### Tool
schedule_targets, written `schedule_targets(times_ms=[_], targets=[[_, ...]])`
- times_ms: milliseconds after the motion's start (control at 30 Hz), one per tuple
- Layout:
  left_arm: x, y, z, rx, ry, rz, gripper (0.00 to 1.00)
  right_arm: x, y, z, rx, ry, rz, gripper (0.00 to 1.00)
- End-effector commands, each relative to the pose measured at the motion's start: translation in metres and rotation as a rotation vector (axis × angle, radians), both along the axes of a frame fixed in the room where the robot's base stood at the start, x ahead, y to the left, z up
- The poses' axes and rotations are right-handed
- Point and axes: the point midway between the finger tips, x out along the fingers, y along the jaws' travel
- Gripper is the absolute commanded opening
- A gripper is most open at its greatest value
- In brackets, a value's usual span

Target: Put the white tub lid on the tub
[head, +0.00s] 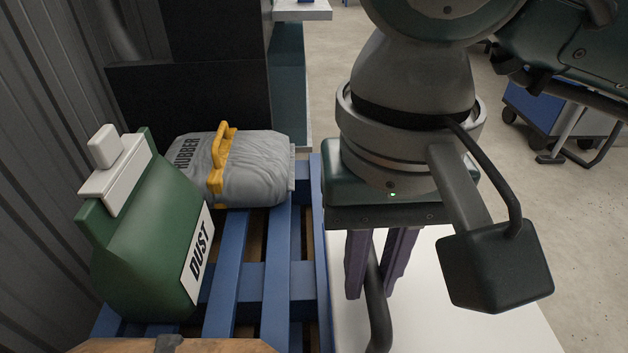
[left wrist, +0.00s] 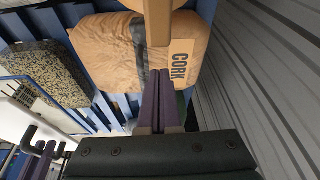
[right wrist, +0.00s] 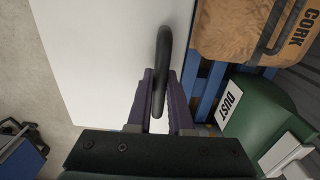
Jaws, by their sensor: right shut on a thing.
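The white tub lid (head: 430,320) is a flat white panel with a dark curved handle (head: 376,300), at lower right in the head view. It also fills much of the right wrist view (right wrist: 100,60). My right gripper (head: 375,290) points down, its purple fingers shut around the handle (right wrist: 163,70). I cannot make out the tub; whatever is under the lid is hidden. My left gripper (left wrist: 157,75) is out of the head view. In the left wrist view its fingers are together above a tan CORK bag (left wrist: 115,50), with no held thing visible.
A blue slatted pallet (head: 240,280) beside the lid carries a green DUST bag (head: 150,240) and a grey RUBBER bag (head: 250,165) with a yellow handle. A speckled block (left wrist: 45,75) shows in the left wrist view. A corrugated wall (head: 40,180) bounds the left. A blue cart (head: 560,110) stands behind right.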

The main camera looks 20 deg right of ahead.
Motion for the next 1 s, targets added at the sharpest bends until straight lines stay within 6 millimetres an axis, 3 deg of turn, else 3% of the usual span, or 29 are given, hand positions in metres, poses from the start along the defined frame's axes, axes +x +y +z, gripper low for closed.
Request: schedule_targets(times_ms=[200,567,600,833,1000], targets=[[0.0,0.001,-0.011,0.004,0.0,-0.003,0.0,-0.001,0.0,-0.036,-0.001,0.004,-0.001,0.0],[-0.001,0.003,-0.014,0.011,0.002,-0.007,0.0,0.0,0.0,-0.041,-0.001,0.0,0.0,0.0],[-0.001,0.003,-0.012,0.011,0.002,-0.007,0.0,0.0,0.0,-0.039,-0.001,0.001,0.0,0.23],[-0.001,0.003,-0.012,0.011,0.002,-0.007,0.0,0.0,0.0,-0.039,-0.001,0.001,0.0,0.49],[-0.001,0.003,-0.012,0.01,0.003,-0.006,0.0,0.0,0.0,-0.039,-0.001,0.001,0.0,0.49]])
